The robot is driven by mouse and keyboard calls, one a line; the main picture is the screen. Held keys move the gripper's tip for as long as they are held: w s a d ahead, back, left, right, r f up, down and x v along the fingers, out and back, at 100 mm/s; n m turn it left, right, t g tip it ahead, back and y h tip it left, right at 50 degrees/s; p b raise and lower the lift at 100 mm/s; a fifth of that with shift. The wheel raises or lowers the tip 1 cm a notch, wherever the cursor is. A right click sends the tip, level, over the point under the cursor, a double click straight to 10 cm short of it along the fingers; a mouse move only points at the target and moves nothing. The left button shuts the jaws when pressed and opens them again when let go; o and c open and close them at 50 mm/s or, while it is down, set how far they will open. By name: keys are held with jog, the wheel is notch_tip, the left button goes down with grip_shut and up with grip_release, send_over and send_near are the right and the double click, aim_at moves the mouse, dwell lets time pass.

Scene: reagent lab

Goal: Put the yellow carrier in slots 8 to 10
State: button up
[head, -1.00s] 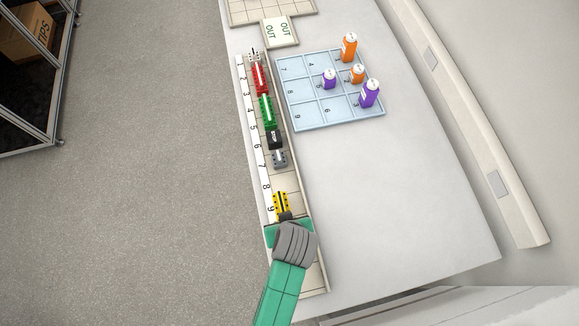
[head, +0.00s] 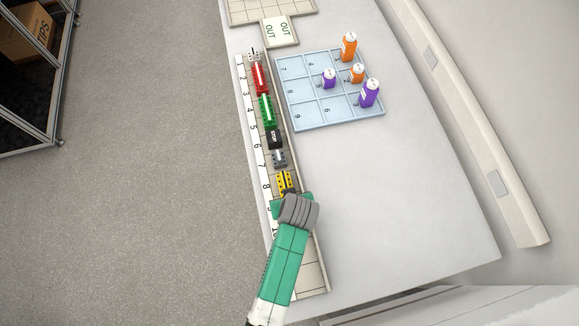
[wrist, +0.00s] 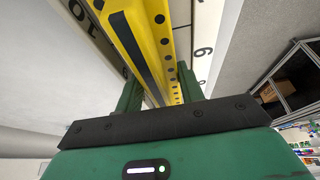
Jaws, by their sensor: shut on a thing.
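The yellow carrier (head: 285,182), with a black stripe and dark dots, is at about number 8 of the numbered slot strip (head: 266,187) in the head view. Its near part is hidden under my gripper (head: 290,198). In the wrist view the yellow carrier (wrist: 150,40) runs between the two green fingers of my gripper (wrist: 160,85), which is shut on it. Whether it touches the rail floor cannot be told. The rail (head: 312,275) also holds a grey carrier (head: 280,159) just beyond the yellow one, close to its far end.
A black stop block (head: 274,138), a green carrier (head: 267,110) and a red carrier (head: 260,77) stand farther up the rail. A blue gridded tray (head: 305,110) with orange and purple bottles lies to the right. The near rail end is empty.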

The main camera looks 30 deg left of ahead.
jog(key=o, duration=0.8)
jog(key=shift+f, duration=0.1)
jog(key=p+v, duration=0.1)
jog(key=v, duration=1.1)
jog(key=shift+w+r, duration=0.1)
jog(key=shift+r, duration=0.1)
